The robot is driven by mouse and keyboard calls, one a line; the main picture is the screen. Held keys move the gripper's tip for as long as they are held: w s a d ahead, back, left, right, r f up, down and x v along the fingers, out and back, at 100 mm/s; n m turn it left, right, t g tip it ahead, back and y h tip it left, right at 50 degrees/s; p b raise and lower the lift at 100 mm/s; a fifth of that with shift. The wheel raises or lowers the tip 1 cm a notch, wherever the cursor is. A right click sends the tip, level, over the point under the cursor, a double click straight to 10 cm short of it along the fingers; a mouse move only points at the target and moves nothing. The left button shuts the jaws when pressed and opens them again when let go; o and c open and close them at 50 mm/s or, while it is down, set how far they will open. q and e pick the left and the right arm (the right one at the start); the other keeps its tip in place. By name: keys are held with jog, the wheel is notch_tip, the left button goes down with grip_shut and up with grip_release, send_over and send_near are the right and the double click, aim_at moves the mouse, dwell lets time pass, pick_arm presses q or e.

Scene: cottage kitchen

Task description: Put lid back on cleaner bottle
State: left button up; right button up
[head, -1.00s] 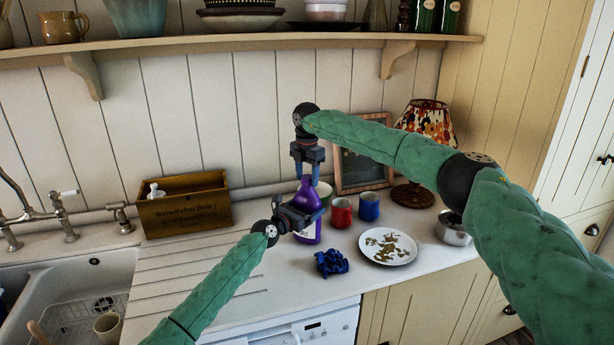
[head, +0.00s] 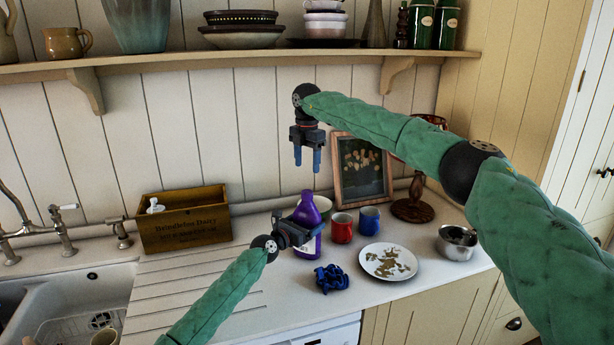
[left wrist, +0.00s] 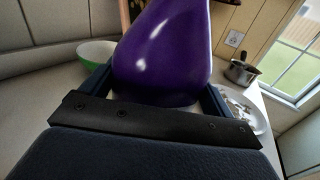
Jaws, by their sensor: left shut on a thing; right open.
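The purple cleaner bottle (head: 307,208) stands upright on the counter. My left gripper (head: 305,231) is shut on its body from the front left. In the left wrist view the bottle (left wrist: 163,52) fills the space between the fingers. My right gripper (head: 307,159) is above the bottle, fingers pointing down, open and empty, with a clear gap to the bottle's top. The bottle's top is small in the head view, and I cannot tell whether a lid sits on it.
A red mug (head: 342,228) and blue mug (head: 369,220) stand close right of the bottle. A blue cloth (head: 331,278), a plate of scraps (head: 372,268) and a metal pot (head: 456,243) are nearby. A wooden box (head: 183,222) stands left. The ribbed drainer is clear.

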pick_arm(q)
jog(key=shift+f, duration=0.1)
pick_arm(e)
jog(key=shift+r, duration=0.95)
pick_arm(q)
jog(key=o, duration=1.7)
pick_arm(e)
jog(key=shift+w, duration=0.1)
pick_arm(q)
jog(key=shift+s, duration=0.1)
jog(key=shift+b+v, duration=0.5)
jog(key=shift+v, duration=3.3)
pick_arm(e)
jog(key=shift+f, duration=0.55)
pick_arm(q)
jog(key=shift+a+f, duration=0.1)
jog(key=shift+f, duration=0.05)
